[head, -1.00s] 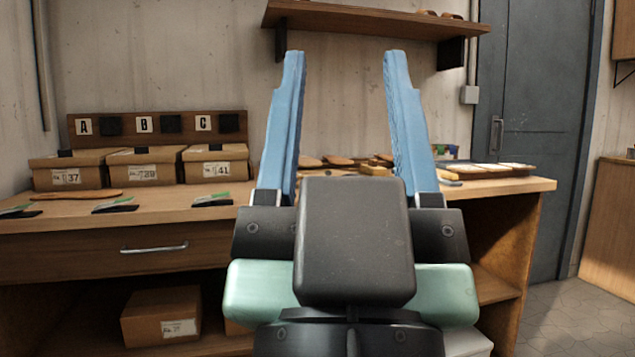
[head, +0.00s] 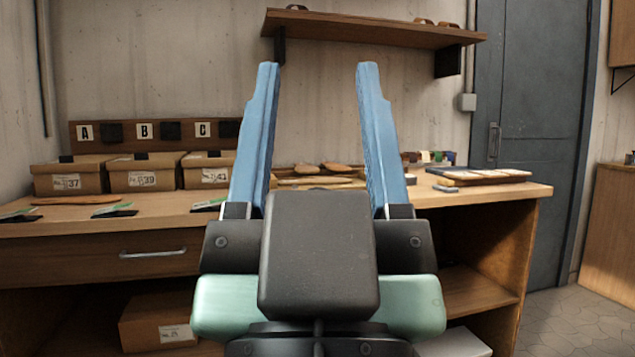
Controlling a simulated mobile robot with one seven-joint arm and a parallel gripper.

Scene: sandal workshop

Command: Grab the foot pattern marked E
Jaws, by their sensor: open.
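My gripper (head: 318,90) is open and empty, its two blue fingers pointing up in front of the workbench (head: 165,212). Between and behind the fingers, several flat brown foot-shaped pieces (head: 320,180) lie on the bench, partly hidden by my gripper. No mark E is readable on any piece, so I cannot tell which one is the foot pattern marked E. The wall board carries the letters A (head: 86,132), B (head: 144,131) and C (head: 203,130); the part of it behind my left finger is hidden.
Cardboard boxes marked 37 (head: 68,181), 39 (head: 143,179) and 41 (head: 214,175) stand at the bench's back left. A shelf (head: 370,29) hangs above; a grey door (head: 535,130) is at the right.

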